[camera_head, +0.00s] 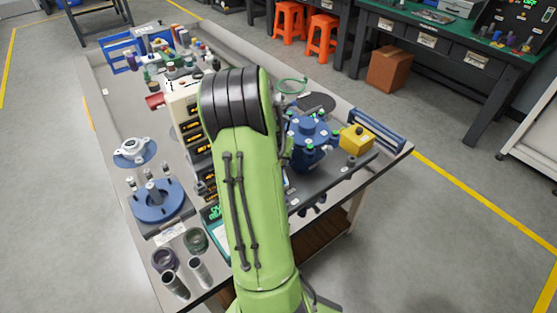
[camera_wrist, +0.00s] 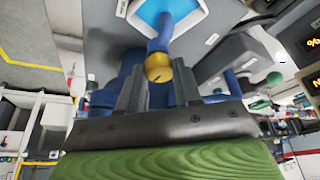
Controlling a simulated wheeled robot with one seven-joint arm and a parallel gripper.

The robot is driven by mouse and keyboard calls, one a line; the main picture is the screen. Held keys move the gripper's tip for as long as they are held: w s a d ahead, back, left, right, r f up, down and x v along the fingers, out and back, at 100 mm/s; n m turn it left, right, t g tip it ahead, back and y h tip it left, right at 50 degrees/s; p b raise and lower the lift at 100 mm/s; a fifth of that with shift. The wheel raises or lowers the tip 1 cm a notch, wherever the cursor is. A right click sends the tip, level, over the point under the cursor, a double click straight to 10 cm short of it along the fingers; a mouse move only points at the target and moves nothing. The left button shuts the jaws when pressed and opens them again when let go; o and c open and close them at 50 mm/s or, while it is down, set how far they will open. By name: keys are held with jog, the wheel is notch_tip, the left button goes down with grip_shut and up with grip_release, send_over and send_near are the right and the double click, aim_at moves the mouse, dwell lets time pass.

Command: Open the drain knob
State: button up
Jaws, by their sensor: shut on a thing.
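My gripper (camera_wrist: 159,83) reaches up from the bottom of the wrist view. Its two grey fingers stand on either side of a small round brass-coloured knob with blue parts around it (camera_wrist: 158,68), and it is shut on this knob. A blue stem or pipe (camera_wrist: 160,38) runs beyond the knob. The exact contact is partly hidden by the fingers. In the head view, a blue test vessel (camera_head: 310,135) stands on the bench right of my green arm. My arm hides the gripper and the knob there.
A yellow box (camera_head: 357,139) sits right of the vessel. A pale instrument panel (camera_head: 184,100) stands left of my arm. A blue flange disc (camera_head: 158,203), a white flanged fitting (camera_head: 133,147) and metal cylinders (camera_head: 201,271) lie on the left of the bench.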

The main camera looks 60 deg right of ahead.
jog(key=shift+n+t+b, duration=0.35)
jog(key=shift+n+t, duration=0.05)
jog(key=shift+n, duration=0.6)
jog(key=o, duration=0.7)
jog(key=shift+o, duration=0.2)
jog(key=p+v, duration=0.4)
jog(key=v, duration=1.1)
jog(key=shift+s+r, duration=0.15)
jog(key=shift+r, duration=0.2)
